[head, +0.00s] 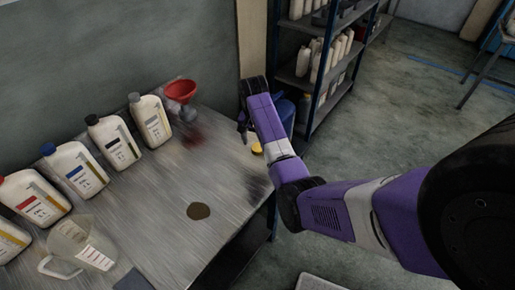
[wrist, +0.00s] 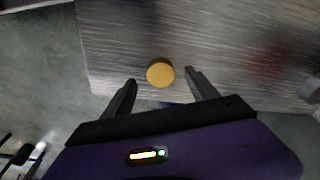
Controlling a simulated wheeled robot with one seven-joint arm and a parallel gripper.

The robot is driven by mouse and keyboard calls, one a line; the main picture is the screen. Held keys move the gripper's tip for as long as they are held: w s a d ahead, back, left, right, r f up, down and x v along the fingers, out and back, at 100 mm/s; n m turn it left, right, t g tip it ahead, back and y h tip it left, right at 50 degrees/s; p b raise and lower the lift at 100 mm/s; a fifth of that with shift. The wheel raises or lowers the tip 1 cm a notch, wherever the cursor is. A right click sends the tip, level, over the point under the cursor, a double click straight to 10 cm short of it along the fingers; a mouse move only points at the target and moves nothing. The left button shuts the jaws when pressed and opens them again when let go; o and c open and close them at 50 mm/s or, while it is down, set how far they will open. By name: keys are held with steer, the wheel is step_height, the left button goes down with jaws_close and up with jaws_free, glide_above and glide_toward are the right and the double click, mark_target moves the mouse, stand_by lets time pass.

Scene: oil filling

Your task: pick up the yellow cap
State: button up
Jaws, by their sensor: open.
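The yellow cap (head: 257,148) lies on the metal table top near its right edge in the head view. My gripper (wrist: 158,84) is open and empty, with one dark finger on each side. In the head view my gripper (head: 243,124) is mostly hidden behind my purple arm, just above the table edge by the cap.
Several oil jugs (head: 153,121) stand along the wall on the metal table (head: 165,185). A red funnel (head: 181,91) stands at the back. A clear measuring jug (head: 78,245) is at front left. A dark oil spot (head: 198,211) lies mid-table. A shelf rack (head: 330,75) stands beyond.

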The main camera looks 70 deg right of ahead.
mark_target(258, 147)
steer(key=shift+d+f, duration=0.25)
steer(key=shift+f, duration=0.75)
steer(key=shift+d+f, duration=0.2)
steer(key=shift+f, duration=0.75)
steer(key=shift+w, duration=0.1)
steer(key=shift+c, duration=0.5)
steer(key=c, duration=1.3)
